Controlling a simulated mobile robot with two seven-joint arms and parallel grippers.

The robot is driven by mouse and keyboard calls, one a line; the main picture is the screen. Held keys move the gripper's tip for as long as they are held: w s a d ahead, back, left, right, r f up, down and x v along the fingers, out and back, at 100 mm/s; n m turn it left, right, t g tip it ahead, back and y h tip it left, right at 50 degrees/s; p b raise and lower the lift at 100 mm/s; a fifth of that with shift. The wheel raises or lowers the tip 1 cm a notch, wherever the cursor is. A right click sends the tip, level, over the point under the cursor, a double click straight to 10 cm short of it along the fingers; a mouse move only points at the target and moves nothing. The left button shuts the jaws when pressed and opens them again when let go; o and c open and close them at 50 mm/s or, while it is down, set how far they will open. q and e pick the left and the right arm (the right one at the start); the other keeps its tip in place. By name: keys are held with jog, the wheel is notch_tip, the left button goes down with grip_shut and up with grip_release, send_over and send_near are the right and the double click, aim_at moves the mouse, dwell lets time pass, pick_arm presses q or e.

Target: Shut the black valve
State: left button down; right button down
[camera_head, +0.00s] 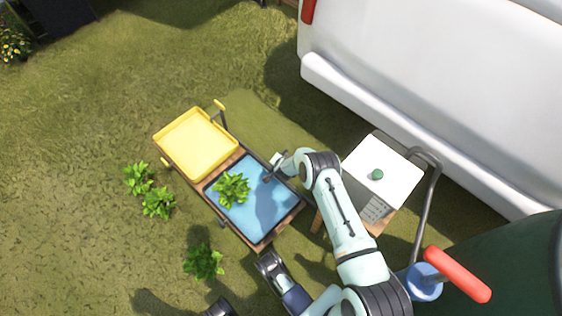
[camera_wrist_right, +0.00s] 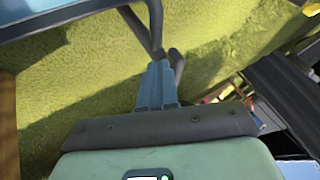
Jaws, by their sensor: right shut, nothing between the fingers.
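I cannot make out a black valve for certain in either view. The only clear valve-like part is a red lever (camera_head: 457,274) on a blue fitting (camera_head: 424,282) beside a dark green tank at the lower right. My right gripper (camera_head: 270,177) is at the right edge of the blue tray of a cart. It shows in the right wrist view (camera_wrist_right: 157,72) with its fingers shut and nothing between them. Dark bars (camera_wrist_right: 146,28) are close to its fingertips there; whether they touch cannot be told.
The cart has a yellow tray (camera_head: 197,146) and a blue tray (camera_head: 263,208) with a leafy plant (camera_head: 232,188). A white-topped box (camera_head: 385,160) stands right of my arm, before a white vehicle (camera_head: 440,80). Several plants dot the grass, which is open at left.

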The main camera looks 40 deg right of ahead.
pick_arm(q)
jog(key=shift+w+a, duration=0.15)
jog(key=shift+w, duration=0.05)
pick_arm(e)
jog(key=shift+w+a+m+g+h, duration=0.2)
jog(key=shift+m+g+h, duration=0.1)
jog(key=shift+m, duration=0.4)
jog(key=shift+w+a+m+g+h, duration=0.2)
jog(key=shift+w+a+m, duration=0.1)
jog(key=shift+w+m, duration=0.15)
jog(key=shift+w+a+m+g+h, duration=0.25)
jog(key=shift+w+m, duration=0.1)
jog(key=shift+w, duration=0.15)
pick_arm(q)
jog(key=shift+w+a, duration=0.4)
jog(key=shift+w, duration=0.05)
pick_arm(e)
jog(key=w, duration=0.1)
jog(key=w+m, duration=0.1)
jog(key=w+d, duration=0.1)
jog(key=shift+w+m+g+h, duration=0.25)
jog(key=shift+w+m+g, duration=0.05)
jog(key=shift+w+g, duration=0.1)
jog(key=shift+w+d+r, duration=0.1)
